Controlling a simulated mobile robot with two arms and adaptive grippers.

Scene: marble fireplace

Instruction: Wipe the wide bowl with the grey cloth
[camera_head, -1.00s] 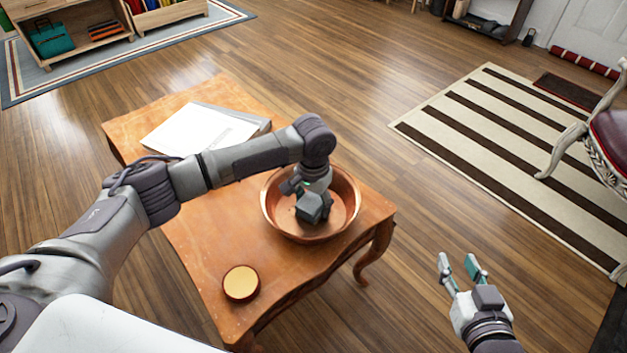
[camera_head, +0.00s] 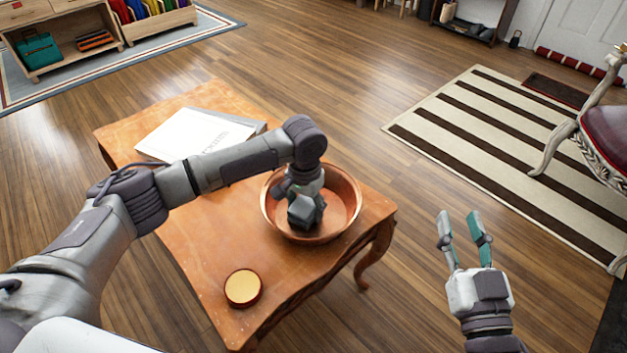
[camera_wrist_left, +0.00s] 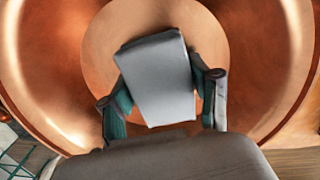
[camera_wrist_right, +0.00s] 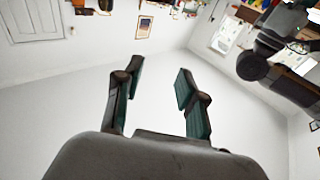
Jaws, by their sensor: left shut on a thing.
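The wide bowl (camera_head: 347,190) is copper-coloured and stands upright on the wooden table, near its right corner. My left gripper (camera_head: 303,212) reaches down inside the bowl. The left wrist view shows its fingers (camera_wrist_left: 160,95) shut on the grey cloth (camera_wrist_left: 158,75), a folded grey block over the bowl's round floor. Whether the cloth touches the copper cannot be told. In the head view the gripper hides most of the cloth. My right gripper (camera_head: 464,240) is open and empty, off the table to the right; its open fingers also show in the right wrist view (camera_wrist_right: 156,95).
The wooden table (camera_head: 205,245) also carries a round yellow-topped tin (camera_head: 243,288) at the front and a white book or paper stack (camera_head: 195,135) at the back left. A chair (camera_head: 600,135) and striped rug (camera_head: 490,130) are at the right. Floor around my right gripper is clear.

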